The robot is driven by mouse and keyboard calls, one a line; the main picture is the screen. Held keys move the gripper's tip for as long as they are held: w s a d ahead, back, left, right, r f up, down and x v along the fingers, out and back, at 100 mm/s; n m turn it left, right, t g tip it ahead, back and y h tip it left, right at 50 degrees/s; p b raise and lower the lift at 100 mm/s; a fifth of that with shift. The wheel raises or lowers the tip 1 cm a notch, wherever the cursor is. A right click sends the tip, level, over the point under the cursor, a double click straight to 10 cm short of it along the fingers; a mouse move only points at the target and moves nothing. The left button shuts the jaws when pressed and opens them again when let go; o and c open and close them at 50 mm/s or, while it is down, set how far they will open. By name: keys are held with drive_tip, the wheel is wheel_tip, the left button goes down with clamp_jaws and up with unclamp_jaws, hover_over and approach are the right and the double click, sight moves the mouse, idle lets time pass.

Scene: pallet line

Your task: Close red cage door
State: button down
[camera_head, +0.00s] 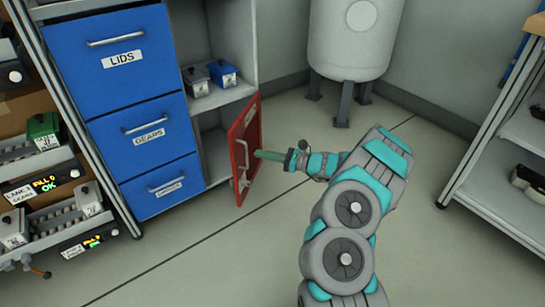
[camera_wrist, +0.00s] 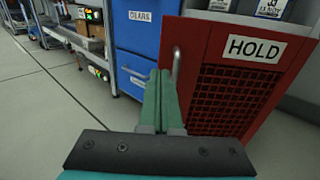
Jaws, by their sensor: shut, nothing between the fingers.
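The red cage door (camera_head: 245,140) stands open, swung outward from the lower cubby of the grey shelf unit beside the blue drawers. In the wrist view the red door (camera_wrist: 262,75) fills the right side, with a mesh panel and a HOLD label. Its metal handle (camera_wrist: 175,66) stands just beyond my fingertips. My gripper (camera_head: 260,154) is at the door's outer right side in the head view. In the wrist view my green fingers (camera_wrist: 160,76) are shut together and empty, beside the door's handle edge. I cannot tell whether they touch the door.
Blue drawers (camera_head: 121,58) labelled LIDS and GEARS stand left of the door. A green-lidded box (camera_head: 43,130) and lane racks are at far left. A white tank (camera_head: 352,40) on legs stands behind. Right is a shelf rack (camera_head: 505,165). The floor in front is clear.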

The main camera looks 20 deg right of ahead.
sight(233, 149)
drive_tip(key=x, duration=0.7)
drive_tip(key=shift+w+a+f, duration=0.1)
drive_tip(key=shift+w+a, duration=0.15)
drive_tip(key=shift+a, duration=0.05)
drive_tip(key=shift+a, duration=0.1)
drive_tip(key=shift+w+a+b, duration=0.15)
drive_tip(key=shift+a+b, duration=0.25)
drive_tip(key=shift+b, duration=0.1)
drive_tip(key=w+a+m+t+h+b, duration=0.1)
drive_tip(key=w+a+b, duration=0.4)
drive_tip(key=w+a, duration=0.5)
drive_tip(key=shift+w+a+m+t+h, duration=0.3)
drive_tip(key=shift+a+t, duration=0.1)
drive_tip(key=shift+a, duration=0.05)
